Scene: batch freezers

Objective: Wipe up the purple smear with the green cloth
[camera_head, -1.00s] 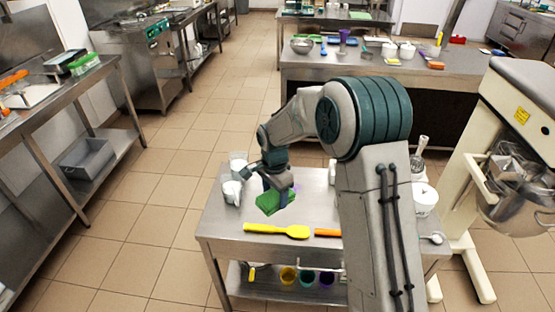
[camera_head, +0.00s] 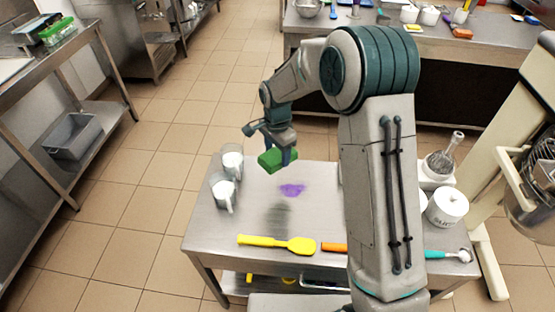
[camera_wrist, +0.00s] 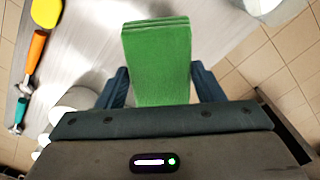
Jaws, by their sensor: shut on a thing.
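My gripper (camera_head: 282,150) is shut on the green cloth (camera_head: 277,160), a thick folded block. It holds the cloth in the air above the far part of the steel table (camera_head: 325,190). In the wrist view the cloth (camera_wrist: 157,60) sticks out from between the two dark fingers. The purple smear (camera_head: 292,190) lies on the tabletop, a little nearer and to the right of the cloth in the head view. The smear cannot be made out in the wrist view.
Two white-filled jugs (camera_head: 226,178) stand at the table's left edge. A yellow spatula (camera_head: 278,243), an orange-handled tool (camera_head: 334,247) and a teal-handled scoop (camera_head: 447,255) lie along the near edge. A white tub (camera_head: 447,207) stands at the right. The tabletop around the smear is clear.

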